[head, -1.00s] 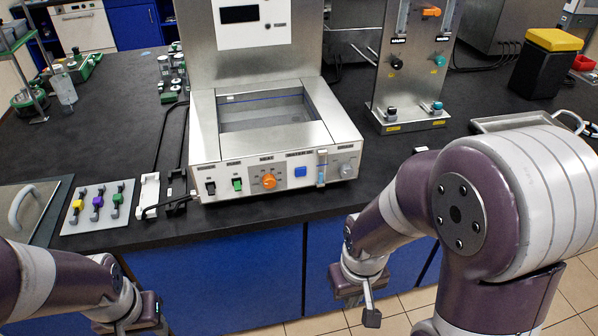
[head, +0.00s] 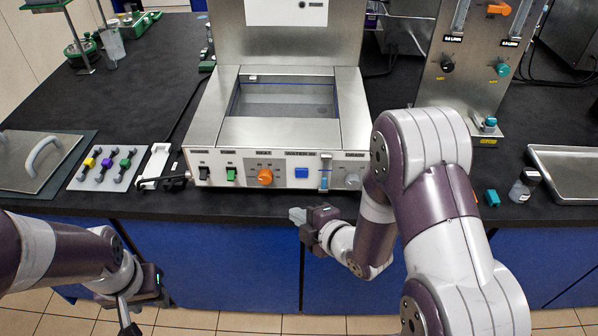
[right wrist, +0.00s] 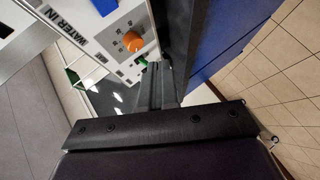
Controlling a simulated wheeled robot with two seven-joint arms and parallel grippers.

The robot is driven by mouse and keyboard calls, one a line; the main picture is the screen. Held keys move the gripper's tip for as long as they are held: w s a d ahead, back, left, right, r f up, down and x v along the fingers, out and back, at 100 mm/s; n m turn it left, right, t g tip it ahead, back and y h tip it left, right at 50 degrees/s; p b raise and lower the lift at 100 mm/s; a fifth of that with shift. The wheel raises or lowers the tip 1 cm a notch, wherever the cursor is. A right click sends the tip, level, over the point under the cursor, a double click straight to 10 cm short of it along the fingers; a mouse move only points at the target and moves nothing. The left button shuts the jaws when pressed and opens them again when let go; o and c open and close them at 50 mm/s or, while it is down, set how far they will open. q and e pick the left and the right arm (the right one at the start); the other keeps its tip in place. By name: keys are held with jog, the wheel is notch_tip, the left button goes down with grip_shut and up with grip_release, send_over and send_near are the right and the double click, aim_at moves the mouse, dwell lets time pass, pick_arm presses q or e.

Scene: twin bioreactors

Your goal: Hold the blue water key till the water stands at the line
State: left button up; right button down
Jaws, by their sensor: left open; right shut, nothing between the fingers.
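The blue water key (head: 301,172) is a square button on the white front panel of the steel bath (head: 237,131). In the right wrist view, a blue key (right wrist: 104,5) shows at the top edge, near the "WATER IN" label. A blue line (head: 300,82) runs along the bath's inner far wall; I cannot tell the water level. My right gripper (head: 297,215) is shut and empty, just below and in front of the panel, apart from the key. Its closed fingers (right wrist: 157,85) also show in the right wrist view. My left gripper (head: 130,314) is open and empty, low at left.
An orange knob (head: 265,177), a green switch (head: 231,174) and a slider (head: 325,172) flank the key. A rack of coloured clamps (head: 106,168) lies left. A small bottle (head: 524,185) and tray (head: 570,172) stand right. The bench edge is just below the panel.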

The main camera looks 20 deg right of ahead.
aim_at(301, 173)
jog(key=shift+w+d+f, duration=0.1)
jog(key=shift+w+d, duration=0.45)
jog(key=shift+w, duration=0.9)
jog(key=shift+w+d+r, duration=0.1)
jog(key=shift+w+d, duration=0.45)
jog(key=shift+w, duration=0.85)
jog(key=shift+w+d+f, duration=0.1)
jog(key=shift+w+d, duration=0.45)
jog(key=shift+w, duration=0.9)
jog(key=shift+w, duration=0.15)
jog(key=shift+w+d, duration=0.1)
jog(key=shift+w, duration=0.15)
jog(key=shift+w+d, duration=0.1)
jog(key=shift+w, duration=0.3)
dwell(2.9)
